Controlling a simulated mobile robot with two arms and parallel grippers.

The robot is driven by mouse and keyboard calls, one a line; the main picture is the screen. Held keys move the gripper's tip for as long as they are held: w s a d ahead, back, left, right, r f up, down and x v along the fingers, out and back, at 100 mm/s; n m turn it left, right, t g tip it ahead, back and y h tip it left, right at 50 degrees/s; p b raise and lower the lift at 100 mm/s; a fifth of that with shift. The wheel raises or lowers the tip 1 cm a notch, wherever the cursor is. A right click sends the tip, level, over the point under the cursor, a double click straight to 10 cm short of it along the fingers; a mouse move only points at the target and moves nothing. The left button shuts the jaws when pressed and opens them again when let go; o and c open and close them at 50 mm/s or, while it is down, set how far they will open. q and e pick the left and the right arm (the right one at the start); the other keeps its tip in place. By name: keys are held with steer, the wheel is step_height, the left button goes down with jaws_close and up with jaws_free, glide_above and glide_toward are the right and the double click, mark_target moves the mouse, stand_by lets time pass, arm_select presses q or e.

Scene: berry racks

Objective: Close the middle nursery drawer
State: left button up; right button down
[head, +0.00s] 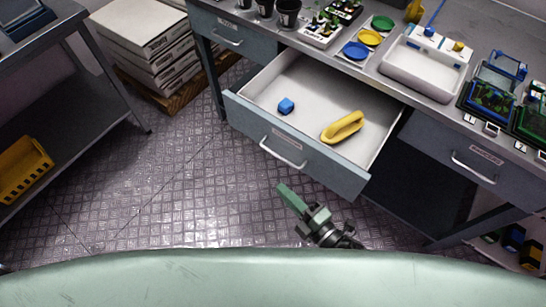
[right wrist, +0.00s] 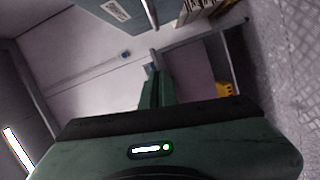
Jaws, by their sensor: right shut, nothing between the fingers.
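The middle nursery drawer (head: 245,110) is pulled well out from under the bench in the head view. Its grey front has a silver bar handle (head: 283,153) and a small label. Inside lie a small blue block (head: 286,106) and a yellow oblong thing (head: 343,127). My right gripper (head: 282,190) is shut and empty, in front of the drawer front and below the handle, apart from it in the picture. Its green fingers also show in the right wrist view (right wrist: 157,88), with a labelled grey panel and bar above them. My left gripper is not in view.
The bench (head: 395,82) holds a white tub (head: 424,70), coloured dishes and plant pots. A shut drawer (head: 468,155) is at the right. Boxes (head: 150,40) stand on a pallet behind left. A shelf with a yellow crate (head: 22,168) is at the left. The floor between is clear.

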arm_select(q)
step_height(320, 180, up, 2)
steer(key=shift+p, duration=0.95)
arm_select(e)
steer(key=w+a+f, duration=0.1)
steer(key=w+a, duration=0.2)
steer(key=w, duration=0.7)
steer(key=shift+w+a+f, duration=0.2)
steer(key=shift+a, duration=0.15)
